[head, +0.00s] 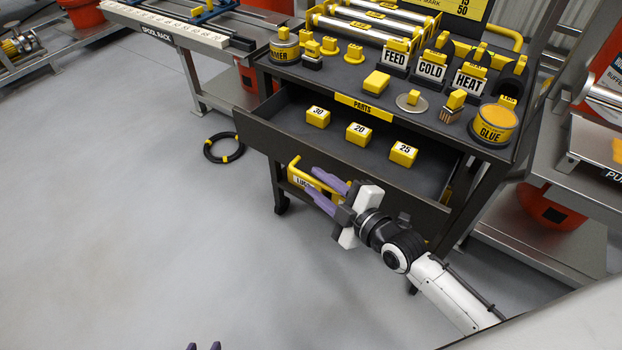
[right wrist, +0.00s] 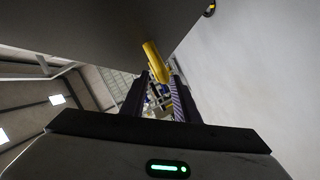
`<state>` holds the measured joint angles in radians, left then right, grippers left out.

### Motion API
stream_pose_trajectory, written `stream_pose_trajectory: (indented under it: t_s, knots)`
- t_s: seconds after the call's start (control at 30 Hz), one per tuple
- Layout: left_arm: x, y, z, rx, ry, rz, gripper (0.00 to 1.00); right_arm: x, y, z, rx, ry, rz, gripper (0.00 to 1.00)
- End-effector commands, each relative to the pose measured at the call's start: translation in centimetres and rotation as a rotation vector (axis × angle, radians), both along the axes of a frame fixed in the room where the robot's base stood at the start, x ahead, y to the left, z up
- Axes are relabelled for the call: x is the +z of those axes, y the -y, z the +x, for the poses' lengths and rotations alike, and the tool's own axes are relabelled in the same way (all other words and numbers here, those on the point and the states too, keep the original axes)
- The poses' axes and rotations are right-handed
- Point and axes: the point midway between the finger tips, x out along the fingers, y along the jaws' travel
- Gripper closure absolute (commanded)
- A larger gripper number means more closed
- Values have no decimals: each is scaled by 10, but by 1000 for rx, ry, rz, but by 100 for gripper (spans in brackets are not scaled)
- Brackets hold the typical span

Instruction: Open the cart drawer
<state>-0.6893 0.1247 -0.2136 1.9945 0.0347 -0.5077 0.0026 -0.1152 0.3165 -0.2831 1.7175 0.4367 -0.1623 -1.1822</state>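The dark cart drawer (head: 262,134) stands pulled out from under the cart top, with its inside visible. Yellow blocks marked 30, 20 and 25 lie in it. A yellow bar handle (head: 312,172) shows at the drawer's front, partly hidden by my gripper. My right gripper (head: 328,187) is at the handle, its purple fingers apart. In the right wrist view the handle (right wrist: 155,61) shows near and between the fingertips, with a gap around it; contact cannot be told. Only the two separated fingertips of my left gripper (head: 204,346) show at the head view's bottom edge.
The cart top (head: 340,78) carries yellow blocks, tins and FEED, COLD and HEAT signs. A black ring (head: 223,148) lies on the floor left of the cart. Metal benches stand on both sides.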

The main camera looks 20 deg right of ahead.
Motion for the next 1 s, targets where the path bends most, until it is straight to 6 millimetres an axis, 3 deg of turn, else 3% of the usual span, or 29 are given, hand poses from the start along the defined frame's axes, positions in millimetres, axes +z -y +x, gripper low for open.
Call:
stream_pose_trajectory:
  t_s: [0.23,0.57,0.73,1.0]
  knots:
    - [2,1,4,-1,14,-3,69,-7,-10,27,0,0,1,72]
    - [1,2,5,-3,13,-3,69,-7,-11,30,0,-1,1,72]
    - [0,2,4,-4,11,-2,69,-7,-11,30,0,-1,1,99]
    - [1,2,3,-4,8,-1,69,-7,-15,29,4,-2,1,100]
